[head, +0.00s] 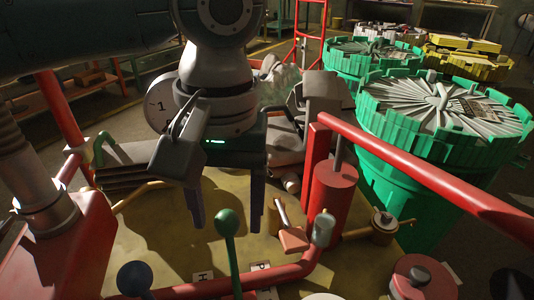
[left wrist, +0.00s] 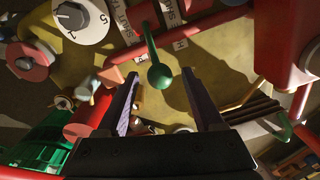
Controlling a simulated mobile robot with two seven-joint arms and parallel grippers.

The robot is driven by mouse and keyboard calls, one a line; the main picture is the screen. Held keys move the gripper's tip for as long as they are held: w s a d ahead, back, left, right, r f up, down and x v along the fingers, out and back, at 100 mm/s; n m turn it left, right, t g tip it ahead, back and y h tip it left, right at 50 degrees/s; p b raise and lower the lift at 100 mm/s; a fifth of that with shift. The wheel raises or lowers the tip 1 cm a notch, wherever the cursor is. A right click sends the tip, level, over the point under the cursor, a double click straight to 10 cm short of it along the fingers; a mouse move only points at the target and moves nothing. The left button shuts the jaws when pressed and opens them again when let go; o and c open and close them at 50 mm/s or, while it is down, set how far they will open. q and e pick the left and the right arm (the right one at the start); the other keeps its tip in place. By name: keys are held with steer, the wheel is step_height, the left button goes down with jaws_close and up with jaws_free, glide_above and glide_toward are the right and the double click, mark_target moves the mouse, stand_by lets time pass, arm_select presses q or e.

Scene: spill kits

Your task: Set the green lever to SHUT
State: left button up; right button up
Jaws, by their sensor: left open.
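The green lever (head: 229,222) stands up from the panel in the head view, with a round knob on a thin shaft. In the left wrist view its knob (left wrist: 159,76) shows between the two fingertips, with the shaft running up the picture. My left gripper (head: 226,222) points down, open and empty, with its fingers spread either side of the knob in the picture. I cannot tell how far the knob is from the fingers. My right gripper is not in view.
A red pipe (head: 190,291) runs by the lever's base. A dark blue ball-topped lever (head: 134,278) stands to the left. A red rail (head: 430,180) and red cylinder (head: 332,196) are to the right. Green drums (head: 440,125) stand behind. A white dial (left wrist: 80,18) is nearby.

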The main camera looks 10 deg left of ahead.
arm_select(q)
steer(key=shift+f, duration=0.15)
jaws_close()
stand_by(0.5)
stand_by(0.9)
